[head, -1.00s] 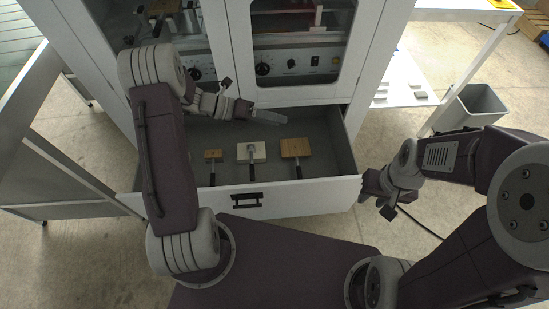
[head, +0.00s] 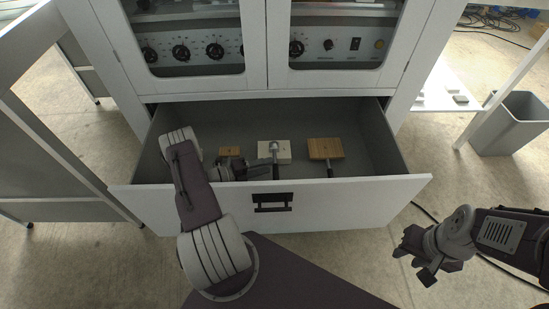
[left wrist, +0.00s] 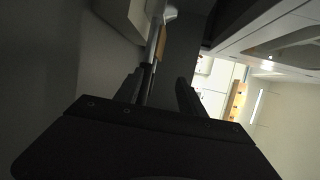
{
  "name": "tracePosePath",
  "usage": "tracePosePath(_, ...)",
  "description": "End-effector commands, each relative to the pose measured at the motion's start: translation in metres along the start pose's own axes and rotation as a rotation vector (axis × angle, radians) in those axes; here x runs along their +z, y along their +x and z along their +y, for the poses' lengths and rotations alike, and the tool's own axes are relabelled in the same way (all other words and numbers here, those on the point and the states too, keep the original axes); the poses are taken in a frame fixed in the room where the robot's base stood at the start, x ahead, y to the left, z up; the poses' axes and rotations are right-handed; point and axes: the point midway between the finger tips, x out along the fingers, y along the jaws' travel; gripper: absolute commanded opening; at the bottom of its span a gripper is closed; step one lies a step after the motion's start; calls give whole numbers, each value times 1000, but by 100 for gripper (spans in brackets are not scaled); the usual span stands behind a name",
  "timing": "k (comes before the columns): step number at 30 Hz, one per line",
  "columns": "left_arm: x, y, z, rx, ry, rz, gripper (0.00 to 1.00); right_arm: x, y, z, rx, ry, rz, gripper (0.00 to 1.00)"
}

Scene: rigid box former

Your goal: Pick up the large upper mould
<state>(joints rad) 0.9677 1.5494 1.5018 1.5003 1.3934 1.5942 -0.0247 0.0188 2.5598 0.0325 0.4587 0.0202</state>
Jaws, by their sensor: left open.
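Three handled moulds lie in the open drawer in the head view: a small wooden one (head: 229,151) on the left, a pale one with a metal fitting (head: 282,150) in the middle, and the largest wooden one (head: 325,149) on the right. Their dark handles point towards the drawer front. My left gripper (head: 265,172) is inside the drawer, open, close to the middle mould's handle (head: 288,181). In the left wrist view, my open fingers (left wrist: 167,92) have a dark handle with a metal rod (left wrist: 158,30) close to the left finger; contact is unclear. My right gripper (head: 414,263) is open and empty, outside the drawer.
The drawer front (head: 210,205) forms a wall before the moulds, with the cabinet (head: 262,85) behind. A grey bin (head: 508,125) stands at the right. A grey panel stand (head: 60,150) is at the left. The drawer's right end is clear.

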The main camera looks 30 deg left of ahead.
Motion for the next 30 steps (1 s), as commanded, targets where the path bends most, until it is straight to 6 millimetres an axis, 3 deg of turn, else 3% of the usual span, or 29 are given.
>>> tracePosePath(1, -2, 4, 20, 0, 0, 0, 47, 2, 15, 0, 0, 0, 0, 34)
tracePosePath(3, -2, 6, 32, 0, 0, 1, 47, 2, 21, 0, 0, 0, 0, 34)
tracePosePath(12, -2, 25, 26, 0, 1, 2, 47, 2, 21, 0, 0, 0, 0, 34)
tracePosePath(21, -2, 76, 27, 0, 2, 4, 47, 4, 41, 1, 0, 0, 0, 34)
tracePosePath(29, -2, 80, 25, 0, 0, 1, 47, 4, 40, 1, 0, 0, 0, 34)
tracePosePath(30, -2, 80, 25, 0, 0, 1, 39, 4, 40, 1, 0, 0, 0, 34)
